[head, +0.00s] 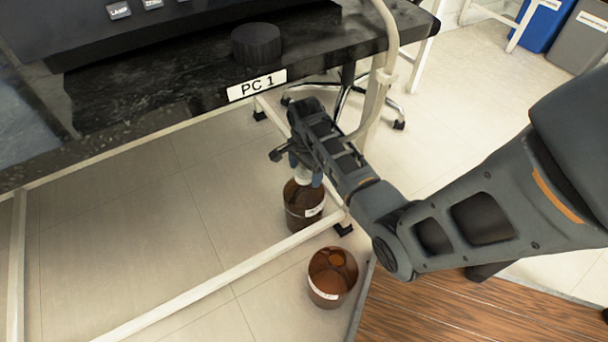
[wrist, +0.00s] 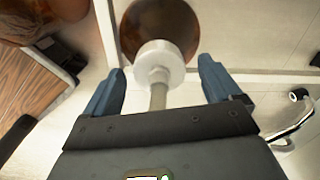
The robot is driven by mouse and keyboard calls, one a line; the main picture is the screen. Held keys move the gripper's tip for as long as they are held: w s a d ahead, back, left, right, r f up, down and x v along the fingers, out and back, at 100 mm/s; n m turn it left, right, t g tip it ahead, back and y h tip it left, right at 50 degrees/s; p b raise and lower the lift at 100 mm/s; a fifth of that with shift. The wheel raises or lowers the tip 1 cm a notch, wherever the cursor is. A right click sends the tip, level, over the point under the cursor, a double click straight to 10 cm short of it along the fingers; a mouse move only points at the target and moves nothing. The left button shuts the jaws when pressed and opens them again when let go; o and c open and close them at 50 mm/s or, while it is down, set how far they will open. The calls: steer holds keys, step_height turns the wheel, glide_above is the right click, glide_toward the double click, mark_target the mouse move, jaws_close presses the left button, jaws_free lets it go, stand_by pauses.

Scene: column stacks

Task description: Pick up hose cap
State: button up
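A white round cap-like piece with a pale stem, which looks like the hose cap (wrist: 158,62), sits between my fingers in the wrist view. In the head view only a small white part of it (head: 303,176) shows under my gripper. My gripper (wrist: 160,70) is open, with a gap on each side of the white piece. In the head view my gripper (head: 306,178) points down over a brown bucket (head: 304,214). The bucket also shows behind the white piece in the wrist view (wrist: 187,22). I cannot tell whether the piece touches the bucket.
A second brown bucket (head: 331,290) stands nearer, beside a wooden surface (head: 450,315). A white frame rail (head: 215,283) runs past the buckets. A dark bench (head: 150,78) labelled PC 1 holds a black cylinder (head: 257,44). A chair base (head: 385,106) stands behind my arm.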

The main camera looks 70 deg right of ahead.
mark_target(305, 171)
steer(key=c, duration=1.1)
steer(key=shift+r, duration=0.1)
step_height(305, 171, up, 10)
steer(key=p, duration=0.5)
steer(key=shift+c, duration=0.2)
